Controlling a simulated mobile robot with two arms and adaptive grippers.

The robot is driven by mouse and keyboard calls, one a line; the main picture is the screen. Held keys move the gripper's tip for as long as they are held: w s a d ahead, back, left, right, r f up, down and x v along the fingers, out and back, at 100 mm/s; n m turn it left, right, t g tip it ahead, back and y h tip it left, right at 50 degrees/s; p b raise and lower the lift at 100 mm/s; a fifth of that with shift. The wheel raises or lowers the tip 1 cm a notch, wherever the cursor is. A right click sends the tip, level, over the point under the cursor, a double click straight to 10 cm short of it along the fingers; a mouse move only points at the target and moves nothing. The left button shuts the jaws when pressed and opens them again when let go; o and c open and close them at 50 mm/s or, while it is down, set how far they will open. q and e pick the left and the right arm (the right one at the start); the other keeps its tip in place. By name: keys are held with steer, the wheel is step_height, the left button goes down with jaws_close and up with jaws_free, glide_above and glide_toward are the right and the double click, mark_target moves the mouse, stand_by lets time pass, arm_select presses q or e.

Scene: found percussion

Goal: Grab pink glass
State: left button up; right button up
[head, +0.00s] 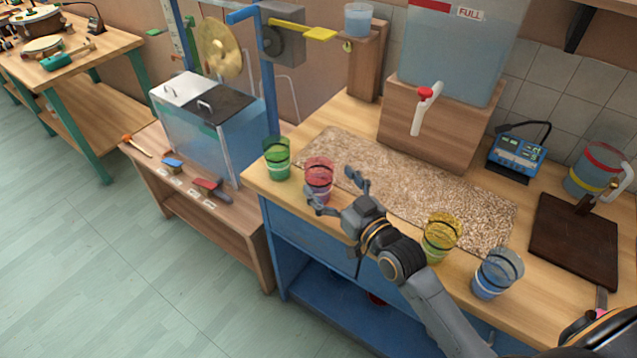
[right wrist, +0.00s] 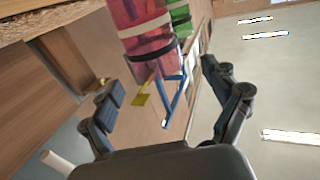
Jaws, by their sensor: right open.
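The pink glass (head: 319,174) stands upright near the front edge of the wooden bench, at the left end of the speckled mat. In the right wrist view the pink glass (right wrist: 142,28) fills the top middle, with a white and a black band around it. My right gripper (head: 337,190) is open and empty, its fingers spread just to the right of the glass. In the right wrist view the glass lies ahead of the open fingers (right wrist: 163,82), not clearly between the tips. My left gripper is not in view.
A green glass (head: 277,160) stands close left of the pink one. A yellow glass (head: 441,238) and a blue glass (head: 497,274) stand to the right, near my right arm. The speckled mat (head: 400,180) is clear. A water tank (head: 455,50) stands behind.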

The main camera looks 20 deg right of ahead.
mark_target(319, 167)
steer(key=shift+w+a+r+p, duration=0.1)
steer(key=shift+w+r+p, duration=0.1)
steer(key=shift+w, duration=0.3)
steer(key=shift+w+a+r+p, duration=0.1)
steer(key=shift+w+p, duration=0.05)
steer(key=shift+w, duration=0.3)
steer(key=x, duration=0.2)
steer(key=shift+w+d+f, duration=0.1)
steer(key=shift+w+f, duration=0.05)
steer(key=shift+w, duration=0.5)
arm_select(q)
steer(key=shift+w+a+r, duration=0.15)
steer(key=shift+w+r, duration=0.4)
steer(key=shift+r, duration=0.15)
arm_select(e)
jaws_close()
